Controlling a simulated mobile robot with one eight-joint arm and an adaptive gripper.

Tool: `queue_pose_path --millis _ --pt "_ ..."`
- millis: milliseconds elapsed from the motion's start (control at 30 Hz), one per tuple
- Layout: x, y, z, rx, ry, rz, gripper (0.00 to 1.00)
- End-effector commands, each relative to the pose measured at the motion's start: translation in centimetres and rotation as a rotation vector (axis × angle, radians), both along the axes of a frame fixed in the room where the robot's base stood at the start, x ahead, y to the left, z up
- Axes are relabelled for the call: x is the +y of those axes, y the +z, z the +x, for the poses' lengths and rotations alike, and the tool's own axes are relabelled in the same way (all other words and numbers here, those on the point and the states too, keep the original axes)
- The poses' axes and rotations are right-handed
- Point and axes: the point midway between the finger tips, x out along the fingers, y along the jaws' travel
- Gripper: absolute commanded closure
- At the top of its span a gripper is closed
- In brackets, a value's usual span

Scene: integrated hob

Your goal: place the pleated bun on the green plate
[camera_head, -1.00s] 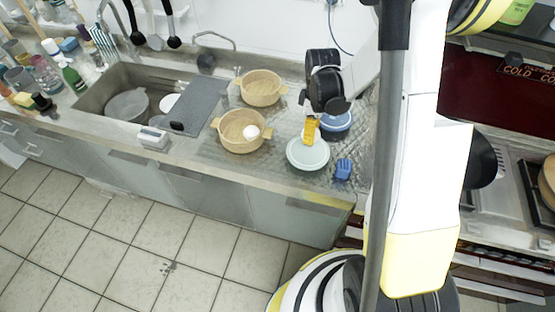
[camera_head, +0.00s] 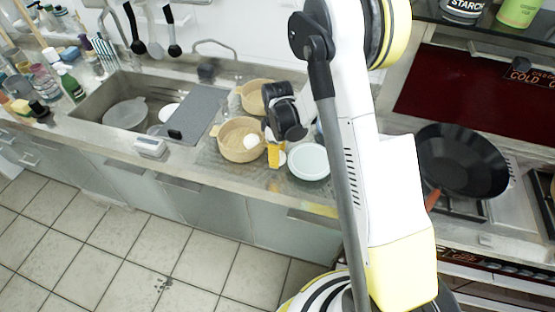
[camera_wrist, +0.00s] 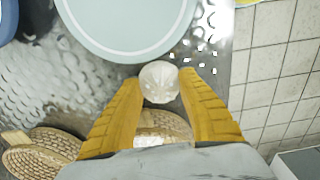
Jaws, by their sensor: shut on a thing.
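The white pleated bun (camera_wrist: 159,82) is between the yellow fingertips of my gripper (camera_wrist: 160,96) in the wrist view, and the gripper is shut on it. In the head view my gripper (camera_head: 273,155) is between the wicker basket and the plate, with a bit of the bun (camera_head: 282,158) showing beside it. The pale green plate (camera_head: 308,162) is just right of my gripper, on the counter. In the wrist view the plate (camera_wrist: 125,25) is just beyond the bun, and looks empty where it shows.
A wicker basket (camera_head: 228,148) left of my gripper holds another white round thing (camera_head: 250,141). A second basket (camera_head: 250,96) stands behind it. A sink (camera_head: 100,88) is farther left. A black pan (camera_head: 460,160) sits on the hob at right. My arm hides part of the counter.

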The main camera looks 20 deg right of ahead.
Motion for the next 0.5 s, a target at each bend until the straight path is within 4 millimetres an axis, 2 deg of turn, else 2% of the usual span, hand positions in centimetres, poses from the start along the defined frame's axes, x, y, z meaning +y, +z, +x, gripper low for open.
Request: queue_pose_path --millis 67,400,433,467,500 --pt "-0.01 -1.11 0.00 0.000 0.000 0.000 0.91" --pt "-0.02 -1.34 -0.02 0.000 0.000 0.000 0.91" --pt "-0.02 -1.35 -0.02 0.000 0.000 0.000 0.50" --pt "-0.02 -1.27 -0.02 0.000 0.000 0.000 0.41" --pt "-0.02 -1.24 -0.02 0.000 0.000 0.000 0.36"
